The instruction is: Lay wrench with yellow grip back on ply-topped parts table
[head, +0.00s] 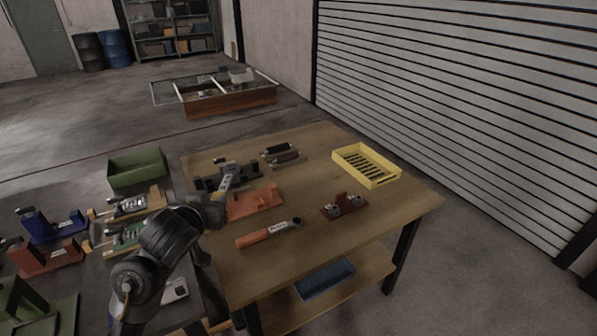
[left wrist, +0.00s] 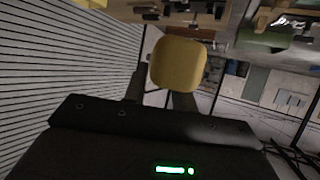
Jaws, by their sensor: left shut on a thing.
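My left gripper (head: 224,192) is over the left part of the ply-topped parts table (head: 330,255), near an orange-red fixture. In the left wrist view, it (left wrist: 160,88) is shut on the wrench's yellow grip (left wrist: 178,64), whose rounded end faces the camera. The rest of the wrench is hidden there, and I cannot make it out surely in the head view. I cannot tell how high it is above the table. My right gripper is not in view.
On the table are an orange-handled tool (head: 266,234), an orange-red fixture (head: 262,201), a small dark red block (head: 330,211) and a yellow tray (head: 388,180). A green bin (head: 137,178) stands left. The table's front right part is bare.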

